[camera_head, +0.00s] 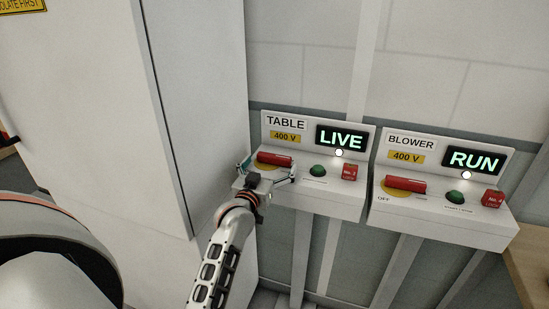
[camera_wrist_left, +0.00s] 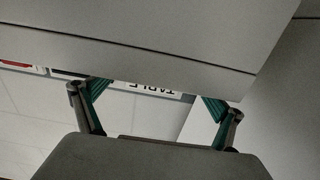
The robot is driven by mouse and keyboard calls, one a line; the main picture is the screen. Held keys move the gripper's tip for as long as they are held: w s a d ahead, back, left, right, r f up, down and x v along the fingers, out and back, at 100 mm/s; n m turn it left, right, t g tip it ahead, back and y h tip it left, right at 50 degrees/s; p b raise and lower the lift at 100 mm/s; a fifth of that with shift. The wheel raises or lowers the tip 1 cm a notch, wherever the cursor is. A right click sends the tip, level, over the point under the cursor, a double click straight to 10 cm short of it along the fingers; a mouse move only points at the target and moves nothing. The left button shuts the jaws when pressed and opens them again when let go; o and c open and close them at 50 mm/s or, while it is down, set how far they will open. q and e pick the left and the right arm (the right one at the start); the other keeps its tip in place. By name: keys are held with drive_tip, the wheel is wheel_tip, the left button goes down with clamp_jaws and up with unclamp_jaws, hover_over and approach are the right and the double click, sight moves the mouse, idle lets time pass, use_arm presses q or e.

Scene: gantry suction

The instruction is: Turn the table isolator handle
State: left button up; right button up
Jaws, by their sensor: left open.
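The table isolator box (camera_head: 320,197) is a white wall unit labelled TABLE and 400 V, with a display (camera_head: 341,138) reading LIVE. Its red handle (camera_head: 274,159) lies roughly level across a yellow disc, left of a green button (camera_head: 320,171). My left gripper (camera_head: 267,172) is open in front of the box's left part, just below the handle in the head view. I cannot tell whether it touches. In the left wrist view the two fingers (camera_wrist_left: 157,106) are apart with no handle visible between them; the TABLE label (camera_wrist_left: 158,89) appears upside down. My right gripper is not in view.
A similar blower box (camera_head: 440,222) stands to the right, its display (camera_head: 474,160) reading RUN, with its own red handle (camera_head: 405,184). A tall pale cabinet (camera_head: 195,100) stands close on the left. A wooden surface (camera_head: 532,255) is at the right edge.

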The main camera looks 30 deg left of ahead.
sight(273, 160)
use_arm(q)
drive_tip(key=x, duration=0.3)
drive_tip(key=shift+w, duration=0.3)
drive_tip(key=c, duration=1.6)
drive_tip(key=shift+w, duration=0.1)
